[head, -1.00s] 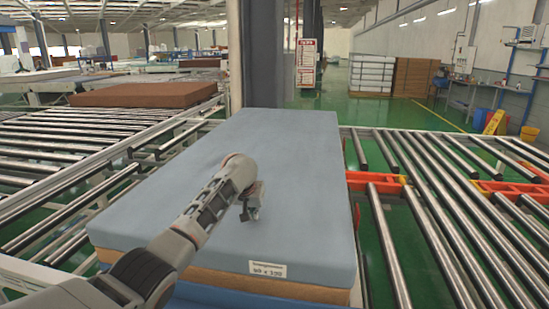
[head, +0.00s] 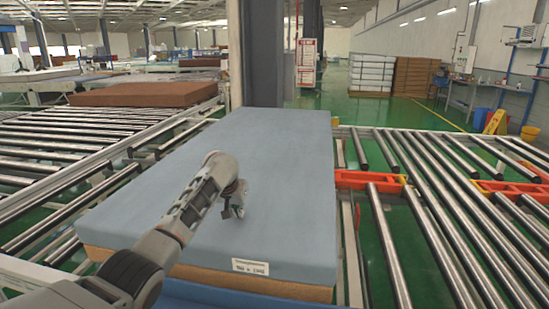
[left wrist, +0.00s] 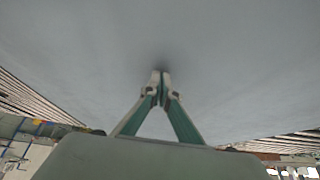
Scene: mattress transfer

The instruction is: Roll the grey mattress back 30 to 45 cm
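The grey mattress (head: 250,170) lies flat across the middle of the head view, with a white label (head: 250,267) on its near side and a tan layer beneath the grey top. My left gripper (head: 236,213) is over its top face, pointing down at or very near the surface. In the left wrist view the fingertips (left wrist: 160,76) of my left gripper meet, with nothing seen between them, and the grey surface (left wrist: 160,35) fills most of the picture. I cannot tell for sure whether the tips touch it. My right gripper is not in view.
Roller conveyors run on the left (head: 50,170) and right (head: 440,210) of the mattress. Orange brackets (head: 368,180) sit by its right side. A dark pillar (head: 258,60) stands behind its far end. A brown mattress (head: 145,94) lies further back on the left.

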